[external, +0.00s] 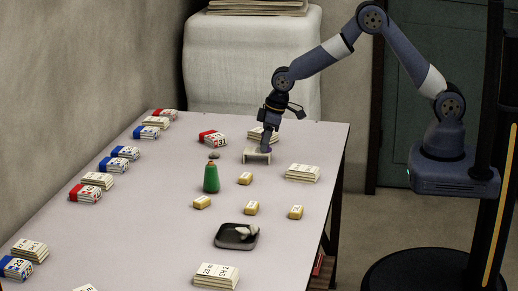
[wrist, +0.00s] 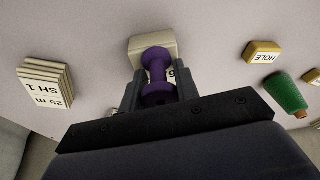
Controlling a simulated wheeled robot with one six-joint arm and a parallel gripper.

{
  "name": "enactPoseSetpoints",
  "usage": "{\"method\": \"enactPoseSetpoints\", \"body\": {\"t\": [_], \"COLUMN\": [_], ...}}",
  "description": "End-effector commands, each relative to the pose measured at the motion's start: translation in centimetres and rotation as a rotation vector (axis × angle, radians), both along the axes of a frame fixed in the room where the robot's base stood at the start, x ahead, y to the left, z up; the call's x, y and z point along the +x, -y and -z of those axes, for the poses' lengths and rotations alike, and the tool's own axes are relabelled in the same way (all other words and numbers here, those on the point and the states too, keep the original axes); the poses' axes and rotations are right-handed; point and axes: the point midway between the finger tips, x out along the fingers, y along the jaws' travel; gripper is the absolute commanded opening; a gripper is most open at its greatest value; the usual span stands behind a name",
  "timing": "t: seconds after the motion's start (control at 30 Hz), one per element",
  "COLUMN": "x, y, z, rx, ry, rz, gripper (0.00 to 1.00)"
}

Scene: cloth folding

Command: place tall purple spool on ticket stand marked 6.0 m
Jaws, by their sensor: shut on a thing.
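My gripper (external: 265,147) is low over a cream ticket stand (external: 256,157) near the back right of the table. In the wrist view the gripper (wrist: 156,88) is shut on the purple spool (wrist: 158,62), which is between its two fingers. The spool's far end overlaps the cream stand (wrist: 150,45). I cannot tell whether it touches the stand or hangs just above it. A label on the stand is mostly hidden behind the spool and finger, so its marking cannot be read. In the external view the spool is hardly visible behind the gripper.
A green bottle-like piece (external: 211,179) stands left of the stand. Several small yellow blocks (external: 251,208) lie in front, one reading HOLE (wrist: 263,50) in the wrist view. A dark tray (external: 222,240) holds pale lumps. Card stacks (external: 303,173) surround the area. The table's right edge is close.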

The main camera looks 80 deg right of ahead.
Motion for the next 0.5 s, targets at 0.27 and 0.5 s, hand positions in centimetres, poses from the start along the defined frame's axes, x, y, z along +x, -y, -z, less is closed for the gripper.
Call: {"method": "enactPoseSetpoints", "body": {"t": [0.27, 0.5], "x": [0.00, 0.00], "y": [0.00, 0.00], "z": [0.10, 0.07], "rx": [0.000, 0.000], "ry": [0.000, 0.000], "rz": [0.000, 0.000], "gripper": [0.49, 0.52]}}
